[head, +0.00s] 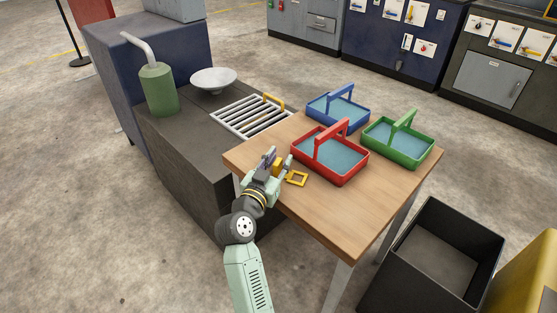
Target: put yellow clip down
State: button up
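My gripper (279,161) is over the near left part of the wooden table (376,203), its fingers apart by the width of a yellow piece between them. I take this piece to be the yellow clip (278,168), held in the fingers and partly hidden by them. A flat yellow square loop (297,179) shows just right of the fingers, low by the tabletop. I cannot tell whether it joins the piece in the fingers, or whether it touches the table.
Red (316,174), blue (339,120) and green (386,155) handled trays stand on the table. Left are a metal grate (237,122) with a yellow handle-like piece (273,101), a bowl (214,82) and a green canister (158,90). A black bin (383,270) stands right. The table's front is clear.

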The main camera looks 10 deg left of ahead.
dwell(0.3)
jog(key=v, duration=1.2)
jog(key=shift+r, duration=0.15)
